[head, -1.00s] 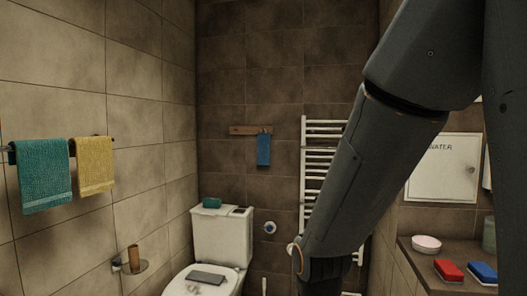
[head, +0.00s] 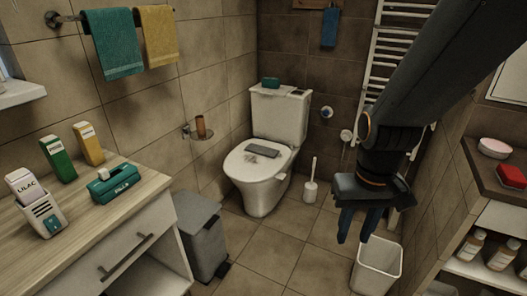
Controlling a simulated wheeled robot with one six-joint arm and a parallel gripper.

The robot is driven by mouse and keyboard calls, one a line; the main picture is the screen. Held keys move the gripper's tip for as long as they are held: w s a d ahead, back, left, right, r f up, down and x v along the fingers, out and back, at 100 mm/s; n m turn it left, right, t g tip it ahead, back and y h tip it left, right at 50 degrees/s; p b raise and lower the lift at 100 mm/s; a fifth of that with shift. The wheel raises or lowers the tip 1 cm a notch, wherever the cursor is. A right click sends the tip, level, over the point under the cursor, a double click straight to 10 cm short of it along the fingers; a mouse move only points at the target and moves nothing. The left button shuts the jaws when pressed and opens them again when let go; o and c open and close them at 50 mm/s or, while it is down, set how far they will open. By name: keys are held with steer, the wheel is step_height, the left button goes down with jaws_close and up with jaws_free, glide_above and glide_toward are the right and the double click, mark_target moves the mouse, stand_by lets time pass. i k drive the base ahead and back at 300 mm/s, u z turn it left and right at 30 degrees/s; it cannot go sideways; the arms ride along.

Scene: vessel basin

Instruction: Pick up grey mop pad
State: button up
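A flat grey pad (head: 262,151), which looks like the grey mop pad, lies on the closed lid of the white toilet (head: 262,172) near the back wall. A dark patch shows beside it on the lid, too small to make out. My gripper (head: 358,228) hangs fingers down at the right of the picture, in front of and to the right of the toilet. Its two fingers are apart with nothing visible between them. It is clear of the pad.
A white bin (head: 376,266) stands below my gripper. A toilet brush (head: 311,183) stands right of the toilet. A grey pedal bin (head: 203,235) and a wooden-topped cabinet (head: 112,225) with bottles are at left. A shelf unit (head: 485,222) is at right. The middle floor is clear.

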mark_target(271, 153)
steer(key=u, duration=0.25)
steer(key=i, duration=1.75)
steer(key=u, duration=0.05)
